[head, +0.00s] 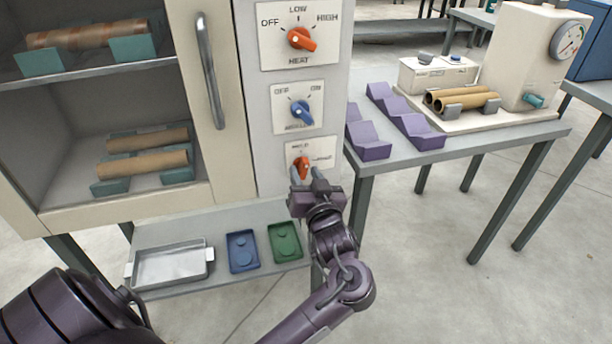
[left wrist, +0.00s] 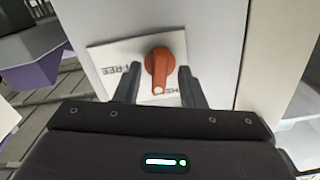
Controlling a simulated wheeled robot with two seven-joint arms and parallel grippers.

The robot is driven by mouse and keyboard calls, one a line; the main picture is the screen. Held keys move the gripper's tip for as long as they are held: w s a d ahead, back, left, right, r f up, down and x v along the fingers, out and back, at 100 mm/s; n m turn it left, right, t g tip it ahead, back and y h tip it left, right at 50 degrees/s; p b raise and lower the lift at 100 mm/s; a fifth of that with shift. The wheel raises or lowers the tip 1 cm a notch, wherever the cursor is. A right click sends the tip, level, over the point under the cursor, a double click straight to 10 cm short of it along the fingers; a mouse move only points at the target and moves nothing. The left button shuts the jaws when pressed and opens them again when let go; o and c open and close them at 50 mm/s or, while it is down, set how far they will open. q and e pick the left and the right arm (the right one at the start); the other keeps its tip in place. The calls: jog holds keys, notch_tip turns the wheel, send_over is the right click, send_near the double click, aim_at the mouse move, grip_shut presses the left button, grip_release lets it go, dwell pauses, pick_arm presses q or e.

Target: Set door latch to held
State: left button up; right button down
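The door latch is an orange knob (head: 302,168) on the lowest plate of the control panel, below the heat and blue knobs. In the left wrist view the same knob (left wrist: 159,65) appears upside down. Its white-marked end points down towards the HELD label, which is partly hidden; FREE (left wrist: 126,78) reads to the left. My left gripper (head: 308,178) is at the plate. In the left wrist view its fingers (left wrist: 160,88) stand apart, one on each side of the knob's lower end, with gaps visible. My right gripper is not in view.
Above are the orange heat knob (head: 301,39) and a blue knob (head: 302,112). The cabinet handle (head: 210,72) stands out left of the panel. A side table holds purple cradles (head: 402,115) close to the right. A low shelf below carries a tray (head: 170,266).

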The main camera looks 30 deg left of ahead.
pick_arm(q)
grip_shut()
jog(key=shift+f+n, duration=0.1)
jog(key=shift+n, duration=0.6)
jog(key=shift+n+b, duration=0.3)
jog(key=shift+n, duration=0.6)
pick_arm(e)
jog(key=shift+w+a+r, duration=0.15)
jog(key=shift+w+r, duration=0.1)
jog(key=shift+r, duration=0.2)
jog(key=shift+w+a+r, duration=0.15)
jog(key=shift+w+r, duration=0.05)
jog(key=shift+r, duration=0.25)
pick_arm(q)
grip_release()
